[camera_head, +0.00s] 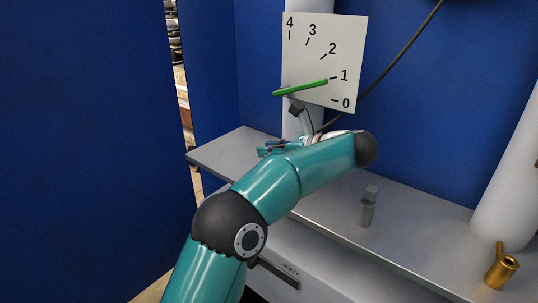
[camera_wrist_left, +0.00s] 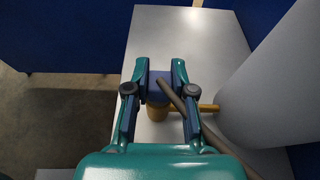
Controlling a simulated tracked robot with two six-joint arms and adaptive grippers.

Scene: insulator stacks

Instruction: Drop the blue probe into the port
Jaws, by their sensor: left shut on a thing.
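My left gripper (camera_head: 271,148) is at the back of the grey bench in the head view, partly hidden by my teal arm. In the left wrist view its two fingers (camera_wrist_left: 160,76) are shut on the blue probe (camera_wrist_left: 157,88), with a dark cable running from it to the lower right. A brass port (camera_wrist_left: 156,111) with a side pipe (camera_wrist_left: 208,107) shows just beneath the probe. I cannot tell whether the probe touches it or is in it. The head view hides the probe and this port. My right gripper is not in view.
A white dial board (camera_head: 325,55) with a green needle (camera_head: 301,87) hangs behind my gripper. A small grey block-like object (camera_head: 368,208) stands on the bench (camera_head: 415,238). Another brass fitting (camera_head: 502,271) is at the right, before a white column (camera_head: 512,190). Blue walls enclose the bench.

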